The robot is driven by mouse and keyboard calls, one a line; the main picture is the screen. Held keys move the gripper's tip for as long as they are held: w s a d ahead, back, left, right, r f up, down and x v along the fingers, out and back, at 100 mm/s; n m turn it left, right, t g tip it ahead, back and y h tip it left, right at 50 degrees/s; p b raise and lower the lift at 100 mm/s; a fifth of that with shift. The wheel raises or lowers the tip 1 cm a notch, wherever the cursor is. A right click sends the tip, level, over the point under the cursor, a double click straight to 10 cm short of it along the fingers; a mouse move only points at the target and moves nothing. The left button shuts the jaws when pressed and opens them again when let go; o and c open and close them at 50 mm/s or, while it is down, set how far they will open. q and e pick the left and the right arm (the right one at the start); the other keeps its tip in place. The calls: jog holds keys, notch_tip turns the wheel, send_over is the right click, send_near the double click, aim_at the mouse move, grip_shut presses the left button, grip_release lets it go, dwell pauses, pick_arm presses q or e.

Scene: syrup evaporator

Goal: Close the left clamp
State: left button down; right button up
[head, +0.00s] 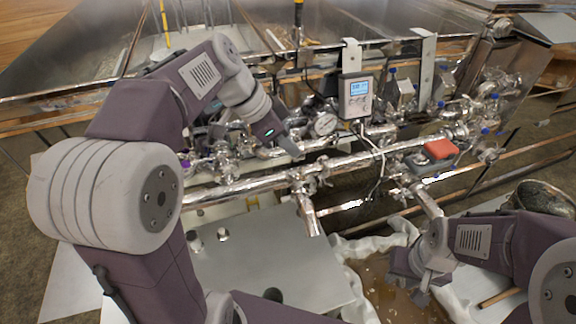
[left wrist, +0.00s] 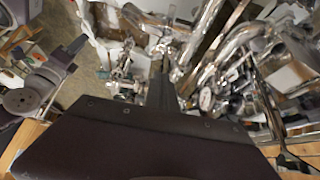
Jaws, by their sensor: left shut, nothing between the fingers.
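My left gripper (head: 294,150) is shut and empty, pointing down just above the long shiny pipe (head: 245,186) in the head view. Its narrow dark fingers also show in the left wrist view (left wrist: 163,85), next to metal fittings. Clamped pipe joints (head: 304,182) lie just below the fingertips, and more fittings (head: 200,165) lie to the left. I cannot tell which is the left clamp, or whether it is open. Whether the fingers touch any metal is unclear. My right gripper (head: 416,284) hangs low at the right, away from the pipes; its finger gap is unclear.
A grey controller with a lit screen (head: 356,98) and a round gauge (head: 325,124) stand behind the pipe. Large metal pans (head: 70,60) fill the back. A grey panel (head: 265,262) lies below the pipes.

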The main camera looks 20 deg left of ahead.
aim_at(298, 175)
pick_arm(q)
jog(key=x, duration=0.4)
jog(key=shift+w+d, duration=0.35)
jog(key=shift+d, duration=0.15)
jog(key=a+f, duration=0.1)
jog(key=s+a+p, duration=0.1)
jog(key=f, duration=0.1)
jog(key=shift+s+a+f, duration=0.25)
jog(key=shift+a+f, duration=0.05)
jog(key=shift+a, duration=0.1)
jog(key=shift+s+a+f, duration=0.25)
jog(key=shift+s+f, duration=0.05)
jog(key=shift+w+d, duration=0.25)
jog(key=shift+f, duration=0.1)
pick_arm(e)
jog(key=shift+w+d+r, duration=0.15)
jog(key=shift+w+r, duration=0.1)
jog(key=shift+r, duration=0.35)
